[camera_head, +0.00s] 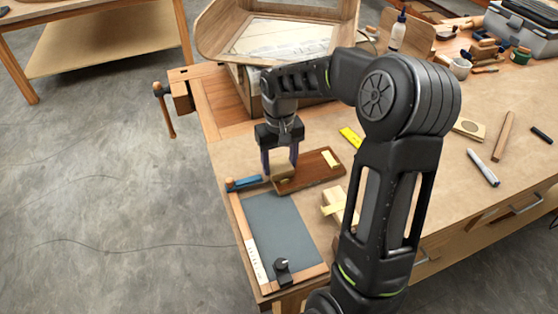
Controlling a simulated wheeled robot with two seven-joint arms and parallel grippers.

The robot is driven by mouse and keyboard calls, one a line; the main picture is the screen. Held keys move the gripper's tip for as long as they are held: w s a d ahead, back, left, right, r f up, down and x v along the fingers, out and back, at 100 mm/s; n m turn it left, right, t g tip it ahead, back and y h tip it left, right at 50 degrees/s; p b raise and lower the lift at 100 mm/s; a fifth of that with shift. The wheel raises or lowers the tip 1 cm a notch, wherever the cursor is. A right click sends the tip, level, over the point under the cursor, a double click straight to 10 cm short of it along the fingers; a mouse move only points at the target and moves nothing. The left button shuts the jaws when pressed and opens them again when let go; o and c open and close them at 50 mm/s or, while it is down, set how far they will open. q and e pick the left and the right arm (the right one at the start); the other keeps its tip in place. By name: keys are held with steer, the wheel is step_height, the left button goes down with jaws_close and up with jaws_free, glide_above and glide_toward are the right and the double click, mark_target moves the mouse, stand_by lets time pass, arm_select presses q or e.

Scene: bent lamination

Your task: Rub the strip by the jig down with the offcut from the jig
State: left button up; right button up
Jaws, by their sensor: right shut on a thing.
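My right gripper (281,168) points down near the table's left edge, its fingers shut on a small tan wood block (284,171), which looks like the offcut. The block is at the left end of a dark brown wooden tray or board (310,174); I cannot tell whether they touch. A pale block (331,159) sits at the board's right end. A narrow blue piece (243,183) lies just left of the board. I cannot tell which piece is the strip or which is the jig. My left gripper is not in view.
A grey panel in a wooden frame (277,228) with a black knob (282,267) lies in front. A taped wood block (334,203) sits right of it. A large curved wooden form (218,37) stands behind. A marker (482,167) lies right; bare tabletop (455,203) is nearby.

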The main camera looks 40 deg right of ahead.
steer(key=shift+w+d, duration=0.25)
steer(key=shift+w, duration=0.45)
steer(key=shift+s+f, duration=0.1)
steer(key=shift+s, duration=0.05)
steer(key=shift+s+a, duration=0.3)
steer(key=shift+s, duration=0.25)
steer(key=shift+w, duration=0.1)
steer(key=shift+w+d, duration=0.25)
steer(key=shift+w, duration=0.35)
stand_by(0.4)
steer(key=shift+s+a, duration=0.2)
steer(key=shift+s, duration=0.55)
